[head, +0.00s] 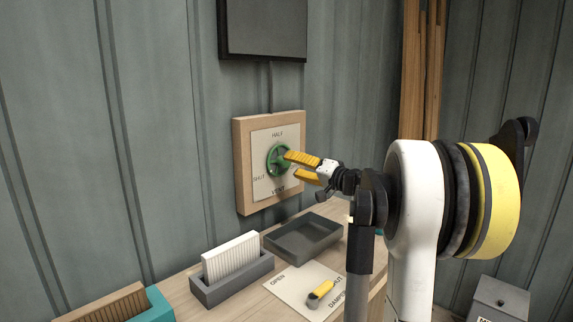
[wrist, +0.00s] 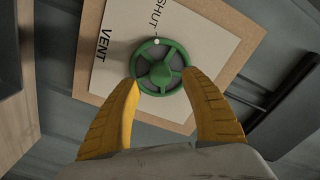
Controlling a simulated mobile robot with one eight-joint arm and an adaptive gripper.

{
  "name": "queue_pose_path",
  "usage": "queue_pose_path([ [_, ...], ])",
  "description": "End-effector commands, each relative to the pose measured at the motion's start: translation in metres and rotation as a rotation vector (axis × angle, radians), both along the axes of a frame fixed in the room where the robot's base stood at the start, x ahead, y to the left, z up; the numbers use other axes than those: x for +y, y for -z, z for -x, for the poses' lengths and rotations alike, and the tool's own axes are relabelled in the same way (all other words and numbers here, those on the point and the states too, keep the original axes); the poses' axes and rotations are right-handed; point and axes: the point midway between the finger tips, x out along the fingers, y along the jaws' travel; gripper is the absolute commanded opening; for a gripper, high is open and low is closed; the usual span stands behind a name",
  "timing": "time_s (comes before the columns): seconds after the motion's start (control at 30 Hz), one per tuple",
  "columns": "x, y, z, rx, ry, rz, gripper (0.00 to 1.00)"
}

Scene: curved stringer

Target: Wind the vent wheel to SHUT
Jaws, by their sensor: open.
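The green spoked vent wheel (head: 275,160) is mounted on a pale plate (head: 262,140) on a wooden board on the wall. The plate is lettered HALF at the top, SHUT at the left and VENT below. My gripper (head: 292,165) has yellow fingers and is at the right side of the wheel. In the wrist view the wheel (wrist: 162,74) lies between the two open fingertips (wrist: 161,82), one at each side of its rim. I cannot tell whether they touch it. A white dot (wrist: 156,41) on the rim sits close to the SHUT mark.
Below is a wooden bench with a dark empty tray (head: 303,238), a grey holder of white slats (head: 232,263), a teal box (head: 160,306) and a damper plate with a yellow lever (head: 321,290). A dark panel (head: 263,28) hangs above the wheel.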

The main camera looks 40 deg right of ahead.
Motion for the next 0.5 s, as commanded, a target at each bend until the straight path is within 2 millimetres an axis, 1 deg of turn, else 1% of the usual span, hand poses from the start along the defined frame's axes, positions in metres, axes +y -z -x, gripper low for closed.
queue_pose_path([
  [0.03, -0.002, 0.000, 0.013, 0.000, 0.004, 0.000, 0.54],
  [0.1, -0.003, 0.000, 0.029, 0.000, 0.004, 0.000, 0.54],
  [0.23, -0.004, 0.000, 0.054, 0.000, 0.001, 0.000, 0.54],
  [0.3, -0.005, 0.000, 0.064, 0.000, 0.001, 0.000, 0.54],
  [0.4, -0.006, 0.000, 0.074, 0.001, 0.001, 0.000, 0.54],
  [0.5, -0.006, 0.000, 0.078, 0.000, 0.000, 0.000, 0.54],
])
